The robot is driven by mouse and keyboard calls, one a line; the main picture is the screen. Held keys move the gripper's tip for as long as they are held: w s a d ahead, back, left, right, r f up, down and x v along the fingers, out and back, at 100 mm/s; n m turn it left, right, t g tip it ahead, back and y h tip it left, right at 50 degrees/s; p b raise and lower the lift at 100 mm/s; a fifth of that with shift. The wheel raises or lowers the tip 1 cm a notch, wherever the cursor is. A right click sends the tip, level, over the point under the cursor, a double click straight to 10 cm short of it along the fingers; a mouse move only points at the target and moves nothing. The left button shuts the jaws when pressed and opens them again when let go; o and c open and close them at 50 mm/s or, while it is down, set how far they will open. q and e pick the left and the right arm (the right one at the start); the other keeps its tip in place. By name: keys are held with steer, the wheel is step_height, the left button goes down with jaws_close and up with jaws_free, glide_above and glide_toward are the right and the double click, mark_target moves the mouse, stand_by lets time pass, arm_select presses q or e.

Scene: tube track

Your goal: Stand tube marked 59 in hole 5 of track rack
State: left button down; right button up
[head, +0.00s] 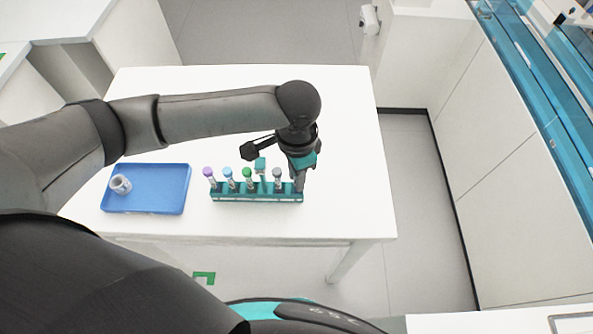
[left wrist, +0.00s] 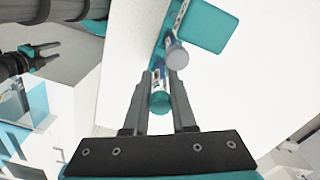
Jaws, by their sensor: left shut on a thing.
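The teal track rack (head: 257,197) stands near the table's front edge. Tubes with purple (head: 208,171), blue (head: 228,171), green (head: 248,172) and grey (head: 277,172) caps stand upright in it. My left gripper (head: 298,184) points down at the rack's right end. In the left wrist view its fingers (left wrist: 163,84) are shut on a teal-capped tube (left wrist: 160,102), beside the grey-capped tube (left wrist: 176,54). The gripper hides the held tube in the head view; whether its foot is in the end hole I cannot tell. No number is readable. My right gripper (left wrist: 42,54) appears open and empty, away from the rack.
A blue tray (head: 160,202) with a whitish cup-like object (head: 120,184) lies at the left of the white table (head: 345,150). A teal plate (head: 260,164) stands up behind the rack. The table is clear right of the rack.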

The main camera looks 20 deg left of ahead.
arm_select(q)
steer(key=shift+f, duration=0.1)
steer(key=c, duration=0.7)
jaws_free()
steer(key=shift+o, duration=0.2)
step_height(320, 180, up, 15)
steer(key=p, duration=0.1)
stand_by(0.6)
